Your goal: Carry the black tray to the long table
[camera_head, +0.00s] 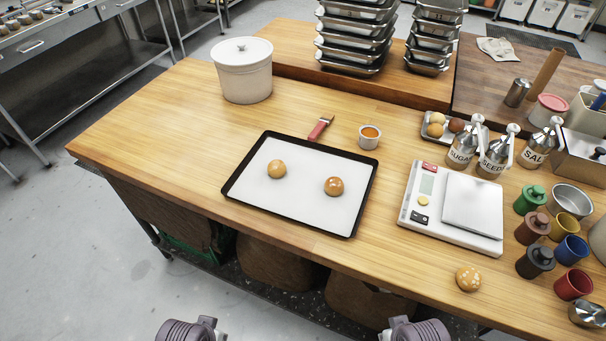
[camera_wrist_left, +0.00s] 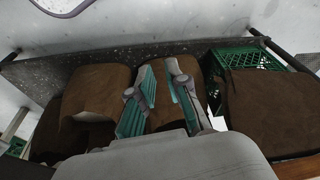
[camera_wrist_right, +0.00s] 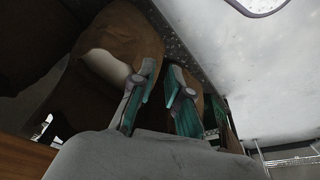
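The black tray (camera_head: 287,217) lies flat on a wooden-topped table (camera_head: 170,130), lined with white paper. It carries two buns, a plain one (camera_head: 277,169) and a speckled one (camera_head: 333,186). Nothing holds the tray. I cannot tell which surface is the long table. My left gripper (camera_wrist_left: 160,77) and my right gripper (camera_wrist_right: 161,78) are both open and empty, apart from the tray. Parts of both arms show at the bottom edge of the head view, in front of the table; their fingertips are not clear there. Neither wrist view shows the tray.
A red-handled tool (camera_head: 321,127) and a small cup (camera_head: 369,137) stand just beyond the tray. A scale (camera_head: 425,215) is close on its right; a white bucket (camera_head: 244,72) is behind left. Steel tables (camera_head: 90,62) stand far left beyond open floor. Sacks (camera_wrist_left: 255,110) lie beneath the table.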

